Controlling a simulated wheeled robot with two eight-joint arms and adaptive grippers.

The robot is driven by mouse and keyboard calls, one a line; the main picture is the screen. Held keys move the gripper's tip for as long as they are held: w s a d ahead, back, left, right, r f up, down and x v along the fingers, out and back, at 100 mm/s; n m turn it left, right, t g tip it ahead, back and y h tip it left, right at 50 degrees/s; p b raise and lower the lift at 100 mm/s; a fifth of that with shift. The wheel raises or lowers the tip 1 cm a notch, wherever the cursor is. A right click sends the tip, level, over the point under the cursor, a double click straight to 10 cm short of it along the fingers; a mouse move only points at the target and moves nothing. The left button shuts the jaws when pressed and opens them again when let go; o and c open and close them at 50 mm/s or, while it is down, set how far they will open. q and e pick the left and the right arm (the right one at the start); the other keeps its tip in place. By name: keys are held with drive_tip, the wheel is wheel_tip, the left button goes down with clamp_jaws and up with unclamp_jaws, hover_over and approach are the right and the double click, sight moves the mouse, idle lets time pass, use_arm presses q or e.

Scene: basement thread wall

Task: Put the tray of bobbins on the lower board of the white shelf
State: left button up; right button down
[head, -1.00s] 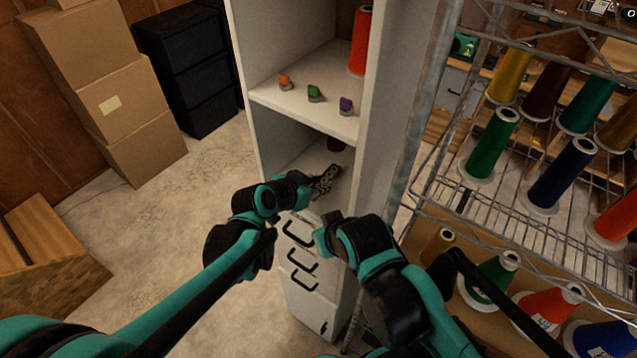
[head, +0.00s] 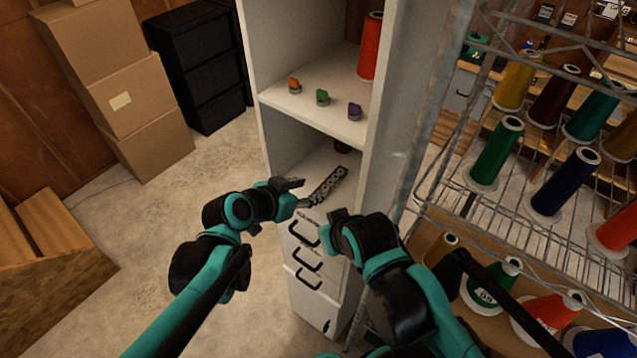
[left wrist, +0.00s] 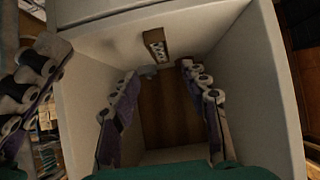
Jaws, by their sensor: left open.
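The upper board (head: 305,112) holds orange, green and purple small items and a red spool (head: 371,48). Drawers with black handles (head: 305,258) are below. A wire rack of thread cones (head: 495,155) stands right.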

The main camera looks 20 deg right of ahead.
use_arm(q)
drive_tip(key=shift+v, duration=1.7)
drive_tip(key=s+a+f+n+y, duration=0.1)
drive_tip(key=s+a+n+y, duration=0.2)
drive_tip(key=a, duration=0.7)
drive_tip(key=s+a+f+n+y, duration=0.2)
drive_tip(key=a+n, duration=0.3)
drive_tip(key=a, duration=0.6)
drive_tip(key=s+a+f+n+t+y, duration=0.1)
drive_tip(key=s+a+n+y, duration=0.2)
drive_tip(key=a, duration=0.8)
drive_tip(key=shift+s+a+f+n+y, duration=0.2)
drive_tip(key=shift+s+a+n+y, duration=0.15)
drive_tip(key=shift+y, duration=0.45)
drive_tip(key=shift+d, duration=0.1)
wheel_tip(320, 180, down, 15)
drive_tip(key=b, duration=1.4)
drive_tip(key=shift+r, duration=0.2)
